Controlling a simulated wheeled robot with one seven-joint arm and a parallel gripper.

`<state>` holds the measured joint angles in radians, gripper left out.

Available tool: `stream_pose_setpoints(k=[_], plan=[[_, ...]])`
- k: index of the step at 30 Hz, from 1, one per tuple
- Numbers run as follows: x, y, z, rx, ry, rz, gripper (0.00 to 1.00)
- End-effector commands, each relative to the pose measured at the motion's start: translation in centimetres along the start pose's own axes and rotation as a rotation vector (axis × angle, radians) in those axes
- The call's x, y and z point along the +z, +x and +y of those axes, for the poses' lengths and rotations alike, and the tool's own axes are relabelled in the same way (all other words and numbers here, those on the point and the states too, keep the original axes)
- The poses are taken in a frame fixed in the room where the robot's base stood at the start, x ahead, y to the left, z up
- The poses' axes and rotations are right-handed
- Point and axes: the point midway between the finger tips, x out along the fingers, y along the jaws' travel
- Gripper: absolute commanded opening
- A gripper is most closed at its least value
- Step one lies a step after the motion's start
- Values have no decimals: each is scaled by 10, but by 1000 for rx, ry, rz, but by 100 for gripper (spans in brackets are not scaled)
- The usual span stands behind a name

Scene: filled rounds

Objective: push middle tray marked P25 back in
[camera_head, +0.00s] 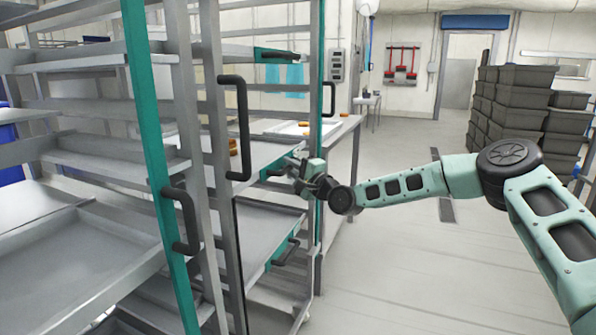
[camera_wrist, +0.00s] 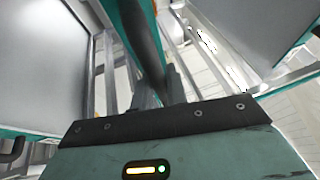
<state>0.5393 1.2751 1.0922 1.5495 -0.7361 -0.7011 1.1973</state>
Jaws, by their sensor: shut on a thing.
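The middle tray (camera_head: 238,161) is a grey sheet with a teal front edge. It slides in the right-hand part of the rack and sticks out at its front, with orange round pieces (camera_head: 233,147) on it. I cannot read any P25 mark. My gripper (camera_head: 296,170) is at the tray's front edge, shut on its dark handle. In the wrist view my gripper (camera_wrist: 160,98) meets a dark bar (camera_wrist: 146,45) beside a teal edge, which looks like that handle. My fingers hide much of it.
A lower tray (camera_head: 258,222) with a black handle (camera_head: 287,251) sits below, and an upper tray (camera_head: 273,54) above. Black door handles (camera_head: 241,128) stand out from the rack's posts. A table (camera_head: 340,130) stands behind. Stacked dark crates (camera_head: 520,100) stand at right.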

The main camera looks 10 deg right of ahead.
Motion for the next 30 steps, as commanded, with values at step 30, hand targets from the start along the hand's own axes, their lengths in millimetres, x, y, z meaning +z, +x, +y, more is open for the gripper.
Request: stream_pose_setpoints(k=[30], plan=[[0,-56,-1,2,1,1,36]])
